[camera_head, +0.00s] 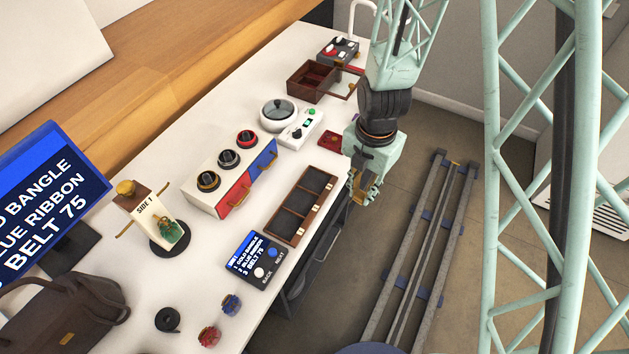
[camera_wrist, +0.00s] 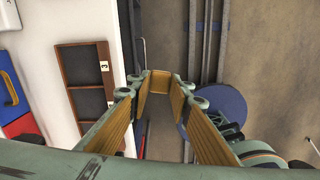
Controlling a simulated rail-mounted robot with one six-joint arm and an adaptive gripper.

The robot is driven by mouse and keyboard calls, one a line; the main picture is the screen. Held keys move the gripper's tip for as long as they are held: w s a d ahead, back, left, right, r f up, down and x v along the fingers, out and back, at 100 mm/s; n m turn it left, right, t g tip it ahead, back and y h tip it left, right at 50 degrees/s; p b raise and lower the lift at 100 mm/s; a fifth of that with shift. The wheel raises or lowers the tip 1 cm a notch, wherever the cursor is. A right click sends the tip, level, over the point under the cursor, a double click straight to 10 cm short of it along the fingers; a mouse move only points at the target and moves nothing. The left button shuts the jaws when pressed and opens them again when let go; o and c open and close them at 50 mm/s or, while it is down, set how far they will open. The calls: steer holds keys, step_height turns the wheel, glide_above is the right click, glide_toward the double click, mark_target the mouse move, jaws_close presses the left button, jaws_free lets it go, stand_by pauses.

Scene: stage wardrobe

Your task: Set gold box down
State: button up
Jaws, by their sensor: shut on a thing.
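My gripper (camera_head: 364,190) hangs just off the right edge of the white table, above the floor, beside the brown tray. In the wrist view my gripper (camera_wrist: 160,78) has its finger pads close around a small gold box (camera_wrist: 160,86). The box is held at the fingertips, with floor and rail below it. In the head view the box is hard to tell apart from the gold finger pads.
The brown compartment tray (camera_head: 278,236) lies near the table edge; the wrist view shows a "3" label on it. A white unit (camera_head: 203,193) with dials and red and blue drawers stands behind. A display pad (camera_head: 257,259) is nearer. Floor rails (camera_head: 419,250) run alongside.

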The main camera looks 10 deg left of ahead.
steer(key=shift+s+a+r+n, duration=0.2)
steer(key=shift+s+a+n, duration=0.4)
steer(key=shift+n, duration=0.4)
glide_above(315, 182)
steer(key=shift+s+d+f+b, duration=0.15)
steer(key=shift+f+b, duration=0.05)
steer(key=shift+f, duration=0.2)
steer(key=shift+s+d+f+b, duration=0.1)
steer(key=shift+d+f+b, duration=0.1)
steer(key=shift+f, duration=0.15)
steer(key=shift+w+a, duration=0.25)
steer(key=shift+a, duration=0.25)
steer(key=shift+d+f+b, duration=0.1)
steer(key=shift+f+b, duration=0.3)
steer(key=shift+f, duration=1.4)
steer(key=shift+f, duration=0.1)
steer(key=o, duration=0.8)
